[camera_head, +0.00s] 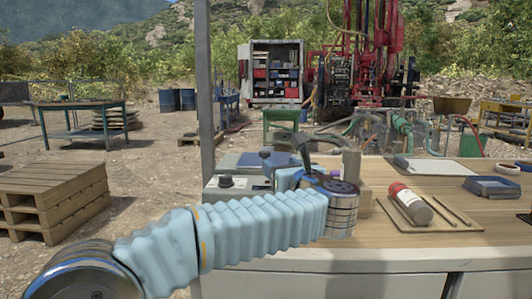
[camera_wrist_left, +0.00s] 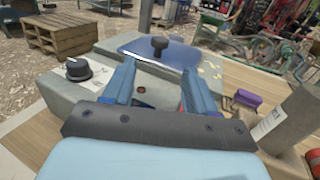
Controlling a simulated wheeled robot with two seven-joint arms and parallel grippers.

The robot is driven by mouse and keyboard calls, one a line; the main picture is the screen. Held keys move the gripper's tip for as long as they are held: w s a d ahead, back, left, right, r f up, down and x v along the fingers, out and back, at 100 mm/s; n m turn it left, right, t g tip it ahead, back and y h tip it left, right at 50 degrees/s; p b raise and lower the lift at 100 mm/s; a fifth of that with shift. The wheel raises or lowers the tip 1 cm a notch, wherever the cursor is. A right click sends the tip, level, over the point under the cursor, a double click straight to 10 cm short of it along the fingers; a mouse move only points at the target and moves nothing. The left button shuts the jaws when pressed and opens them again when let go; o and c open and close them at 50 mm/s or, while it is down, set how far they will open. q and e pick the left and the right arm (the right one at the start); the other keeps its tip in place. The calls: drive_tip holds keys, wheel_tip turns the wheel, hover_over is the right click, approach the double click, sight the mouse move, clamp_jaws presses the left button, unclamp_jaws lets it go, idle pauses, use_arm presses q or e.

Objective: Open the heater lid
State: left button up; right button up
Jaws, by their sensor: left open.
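The heater is a grey box (camera_head: 222,192) on the workbench, with a blue-grey lid (camera_head: 238,161) lying on its top, apparently shut. The heater body also shows in the left wrist view (camera_wrist_left: 60,98), where the lid (camera_wrist_left: 185,54) carries a black knob (camera_wrist_left: 159,44). My left gripper (camera_head: 284,172) is over the right part of the heater in the head view. In the left wrist view its two blue fingers (camera_wrist_left: 159,77) are apart with nothing between them. The knob lies beyond the fingertips. My left wrist hides part of the heater. My right gripper is not in view.
A black dial (camera_wrist_left: 78,68) stands on the heater's left side. A purple-handled brush (camera_wrist_left: 246,98) and a labelled cylinder (camera_wrist_left: 285,120) stand to its right. A grey post (camera_head: 205,110) rises beside the heater.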

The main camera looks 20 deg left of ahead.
sight(266, 154)
use_arm(q)
drive_tip(key=p+x, duration=0.2)
drive_tip(key=x, duration=0.8)
drive_tip(key=shift+d, duration=0.1)
clamp_jaws()
